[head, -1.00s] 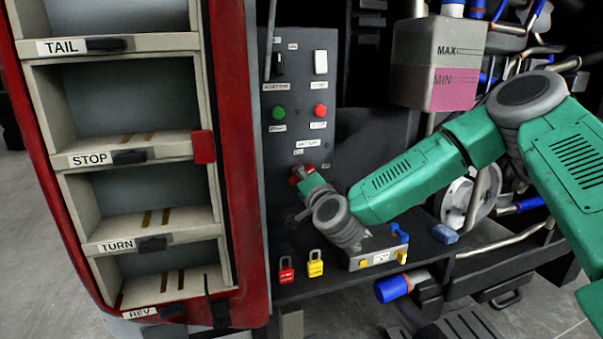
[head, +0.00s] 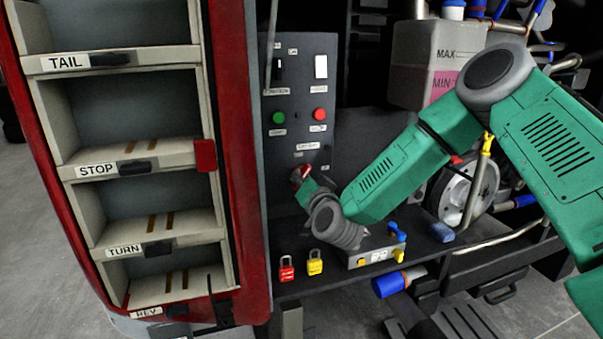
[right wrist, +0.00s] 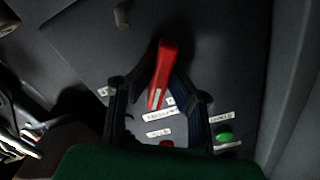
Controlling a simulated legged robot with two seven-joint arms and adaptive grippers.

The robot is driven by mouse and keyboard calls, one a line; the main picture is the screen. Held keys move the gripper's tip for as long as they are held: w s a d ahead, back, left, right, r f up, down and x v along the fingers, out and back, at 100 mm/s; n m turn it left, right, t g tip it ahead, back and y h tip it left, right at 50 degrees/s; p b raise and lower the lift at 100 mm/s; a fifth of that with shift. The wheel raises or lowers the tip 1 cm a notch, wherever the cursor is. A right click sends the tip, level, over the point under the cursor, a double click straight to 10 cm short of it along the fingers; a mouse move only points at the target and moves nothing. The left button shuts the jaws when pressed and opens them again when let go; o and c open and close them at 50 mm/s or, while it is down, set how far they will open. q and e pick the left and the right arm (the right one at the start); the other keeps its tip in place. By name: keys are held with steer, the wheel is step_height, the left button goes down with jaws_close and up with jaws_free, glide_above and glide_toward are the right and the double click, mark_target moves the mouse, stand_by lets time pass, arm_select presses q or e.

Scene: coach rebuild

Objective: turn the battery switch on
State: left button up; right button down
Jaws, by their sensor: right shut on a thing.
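The battery switch is a red handle (head: 300,173) low on the dark grey control panel (head: 318,135). My right gripper (head: 304,181) reaches it from the lower right and hides part of it in the head view. In the right wrist view the red handle (right wrist: 160,75) stands upright and slightly tilted between the two dark fingers of my right gripper (right wrist: 161,72), which is shut on it. The label beside the handle is partly covered by the gripper. My left gripper is not in view.
Green button (head: 279,118) and red button (head: 319,115) sit above the switch. A red padlock (head: 286,268) and a yellow padlock (head: 315,263) are on the ledge below, left of a grey box (head: 370,256). A red-framed lamp cabinet (head: 243,160) borders the panel's left.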

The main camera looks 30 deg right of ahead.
steer(key=shift+s+f+n, duration=0.15)
steer(key=shift+f+n, duration=0.25)
steer(key=shift+n, duration=0.2)
